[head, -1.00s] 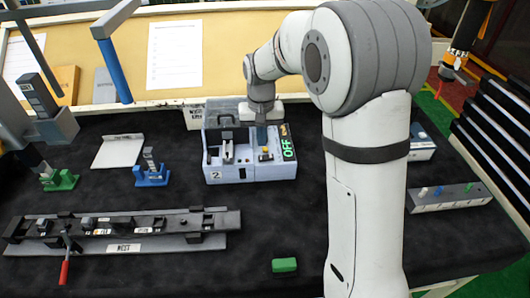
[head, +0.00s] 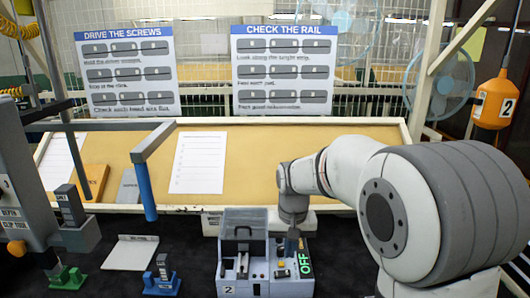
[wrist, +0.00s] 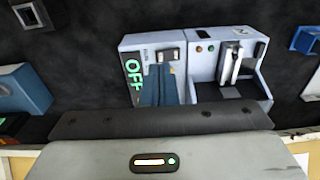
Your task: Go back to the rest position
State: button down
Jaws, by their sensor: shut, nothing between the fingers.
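My gripper (head: 292,246) points down over the right half of a pale grey-blue box marked 2 (head: 229,291), near its green OFF display (head: 305,263). Its blue fingers (wrist: 160,88) are together with nothing between them. In the wrist view they cover part of the box (wrist: 137,42) beside the display. I cannot tell whether the fingertips touch the box. My arm reaches in from the right in the head view.
A blue post on a grey arm (head: 146,190) hangs left of the box. Green (head: 68,278) and blue (head: 162,284) clip holders and a white plate (head: 130,253) lie left on the black mat. A tan board (head: 255,160) stands behind.

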jog(key=s+d+r+t, duration=0.1)
jog(key=s+d, duration=0.3)
jog(key=s, duration=0.6)
jog(key=s+d+r+t, duration=0.1)
jog(key=s+d, duration=0.3)
jog(key=s, duration=0.7)
jog(key=shift+s+d+r+t, duration=0.2)
jog(key=shift+d+r+t, duration=0.1)
jog(key=shift+r, duration=0.45)
